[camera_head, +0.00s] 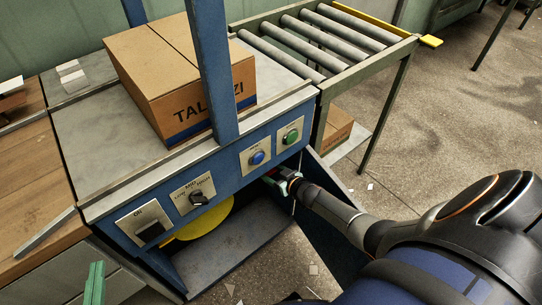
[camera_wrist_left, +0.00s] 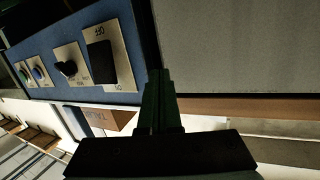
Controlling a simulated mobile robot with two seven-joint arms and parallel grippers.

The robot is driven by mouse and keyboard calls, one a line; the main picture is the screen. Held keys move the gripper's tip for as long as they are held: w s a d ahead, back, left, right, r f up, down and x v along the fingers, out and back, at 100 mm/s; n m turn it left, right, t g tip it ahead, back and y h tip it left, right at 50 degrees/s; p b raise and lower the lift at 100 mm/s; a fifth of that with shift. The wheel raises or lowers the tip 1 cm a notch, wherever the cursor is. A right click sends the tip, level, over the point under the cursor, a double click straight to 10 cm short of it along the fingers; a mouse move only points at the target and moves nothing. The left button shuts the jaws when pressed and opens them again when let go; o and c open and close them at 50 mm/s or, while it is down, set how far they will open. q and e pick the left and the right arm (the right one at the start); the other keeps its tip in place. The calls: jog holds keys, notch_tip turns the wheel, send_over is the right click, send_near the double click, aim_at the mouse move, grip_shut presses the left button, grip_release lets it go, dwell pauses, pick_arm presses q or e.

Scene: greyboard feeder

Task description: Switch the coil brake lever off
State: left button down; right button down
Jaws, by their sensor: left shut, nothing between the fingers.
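A black switch handle (camera_head: 149,231) sits on a pale plate at the left end of the blue control panel. In the left wrist view the black handle (camera_wrist_left: 100,62) has a word that seems to read OFF at one end. I cannot read any coil brake label. My left gripper (camera_head: 95,284) shows only its green fingers at the bottom left, below and apart from that plate. Its fingers (camera_wrist_left: 157,95) are shut and empty in the left wrist view. My right gripper (camera_head: 282,180) is by the panel's lower right edge, beside something small and red; its fingers are unclear.
The panel also has a rotary knob (camera_head: 198,198), a blue button (camera_head: 257,158) and a green button (camera_head: 292,137). A yellow disc (camera_head: 205,222) shows below. A carton (camera_head: 165,85) stands on the machine top behind a blue post (camera_head: 217,70). A roller conveyor (camera_head: 330,35) adjoins it.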

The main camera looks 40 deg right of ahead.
jog(key=shift+w+r, duration=0.35)
jog(key=shift+r, duration=0.15)
jog(key=shift+c, duration=2.1)
grip_release()
jog(key=o, duration=0.3)
jog(key=shift+s+f, duration=0.15)
jog(key=shift+f, duration=0.1)
jog(key=shift+o, duration=0.2)
jog(key=shift+s, duration=0.2)
pick_arm(q)
jog(key=s+f+n+g+y+p, duration=0.1)
jog(key=s+f+g+p, duration=0.5)
jog(key=f, duration=0.4)
jog(key=shift+s+d+f+n+g, duration=0.3)
jog(key=shift+s+d+f+n, duration=0.1)
jog(key=shift+s, duration=0.25)
pick_arm(e)
jog(key=v, duration=1.2)
jog(key=shift+s+d, duration=0.1)
